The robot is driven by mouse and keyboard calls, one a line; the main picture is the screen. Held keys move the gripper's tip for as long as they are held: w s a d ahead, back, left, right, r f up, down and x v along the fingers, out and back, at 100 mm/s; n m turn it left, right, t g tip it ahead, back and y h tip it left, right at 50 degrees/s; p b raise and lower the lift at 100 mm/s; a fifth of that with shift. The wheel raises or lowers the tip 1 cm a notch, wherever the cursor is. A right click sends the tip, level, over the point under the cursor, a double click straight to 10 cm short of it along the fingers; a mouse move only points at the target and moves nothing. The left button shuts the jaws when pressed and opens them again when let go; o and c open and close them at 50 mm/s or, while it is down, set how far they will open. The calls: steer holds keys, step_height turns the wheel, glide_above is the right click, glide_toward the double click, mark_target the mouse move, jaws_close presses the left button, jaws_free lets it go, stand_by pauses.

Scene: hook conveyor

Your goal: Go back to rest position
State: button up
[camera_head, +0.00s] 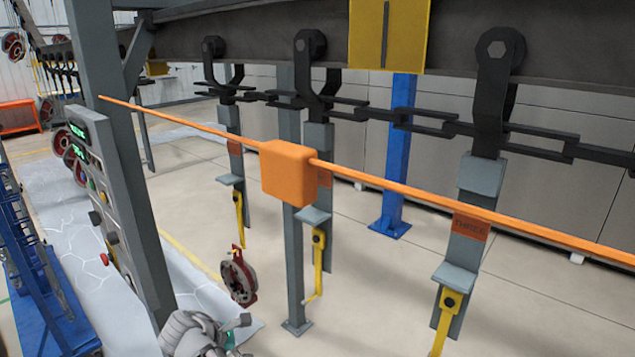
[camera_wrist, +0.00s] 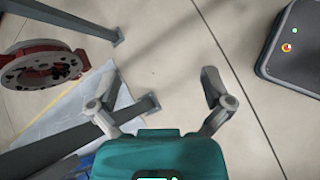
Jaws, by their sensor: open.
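In the head view, part of my arm shows at the bottom, left of centre; the fingers are not clear there. A red and dark round part (camera_head: 240,278) hangs from a yellow hook (camera_head: 239,218) a little above and to the right of my arm. The round part also shows in the wrist view (camera_wrist: 45,68), left of my gripper and apart from it.
An orange bar with a block (camera_head: 289,173) crosses the head view. Hangers with yellow hooks, one labelled THREE (camera_head: 470,230), hang from a chain (camera_head: 430,124). A control panel (camera_head: 100,185) and a blue rack (camera_head: 45,290) stand left. Grey posts (camera_head: 292,270) rise nearby.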

steer(key=s+d+f+m+g+y, duration=0.1)
steer(key=d+f+m+g+y, duration=0.1)
steer(key=d+m, duration=0.8)
steer(key=s+d+f+m+g+y, duration=0.1)
steer(key=d+f+m+g+y, duration=0.2)
steer(key=d+m, duration=0.8)
steer(key=d+g+y, duration=0.1)
steer(key=d, duration=1.2)
steer(key=shift+d+f+y, duration=0.35)
steer(key=shift+y, duration=0.05)
steer(key=shift+a, duration=0.1)
stand_by(0.7)
